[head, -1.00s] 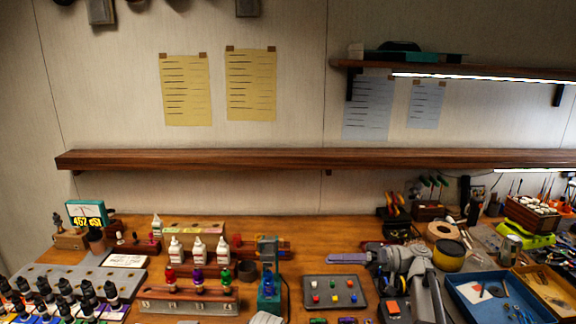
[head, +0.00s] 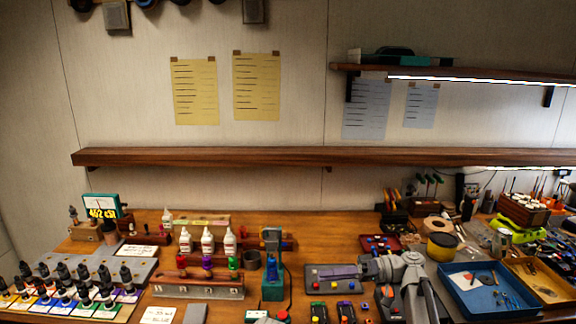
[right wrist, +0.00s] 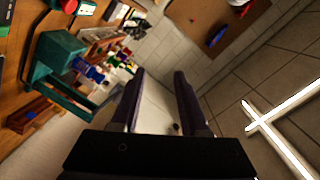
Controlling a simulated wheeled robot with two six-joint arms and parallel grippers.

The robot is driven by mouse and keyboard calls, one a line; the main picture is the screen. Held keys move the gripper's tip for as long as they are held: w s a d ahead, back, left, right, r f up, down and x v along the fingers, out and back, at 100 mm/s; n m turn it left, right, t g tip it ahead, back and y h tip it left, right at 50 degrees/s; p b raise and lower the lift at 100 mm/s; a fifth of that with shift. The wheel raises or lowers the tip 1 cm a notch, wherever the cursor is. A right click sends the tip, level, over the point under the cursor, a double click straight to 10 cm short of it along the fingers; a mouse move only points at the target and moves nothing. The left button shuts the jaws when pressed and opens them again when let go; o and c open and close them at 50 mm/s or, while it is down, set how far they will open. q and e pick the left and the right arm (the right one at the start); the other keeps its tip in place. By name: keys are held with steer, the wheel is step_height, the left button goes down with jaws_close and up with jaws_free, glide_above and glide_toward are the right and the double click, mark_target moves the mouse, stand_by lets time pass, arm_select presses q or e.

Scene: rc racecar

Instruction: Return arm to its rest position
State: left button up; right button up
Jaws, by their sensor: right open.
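My right gripper (head: 335,271) reaches in from the lower right in the head view, above the grey tray with small coloured pieces. Its purple fingers hide part of that tray. In the right wrist view the two dark purple fingers (right wrist: 158,100) stand apart with nothing between them, so the gripper is open and empty. My left gripper is not in view.
A teal stand (head: 272,264) is left of my right gripper. Several white bottles (head: 207,241) and a wooden rack (head: 197,286) stand further left. A blue tray (head: 452,296) lies to the right. A long shelf (head: 300,157) spans the wall above.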

steer(key=s+a+f+m+g+h, duration=0.2)
steer(key=s+a+f+h, duration=0.7)
steer(key=s+f, duration=0.35)
steer(key=s+d+f+m+t+h, duration=0.1)
steer(key=s+d+f+t+h, duration=0.1)
steer(key=s+d+f+h, duration=0.2)
steer(key=s+f+h, duration=0.3)
steer(key=h, duration=0.2)
steer(key=shift+s+d+f+m, duration=0.15)
steer(key=shift+s+m, duration=0.15)
steer(key=shift+f, duration=0.1)
stand_by(0.8)
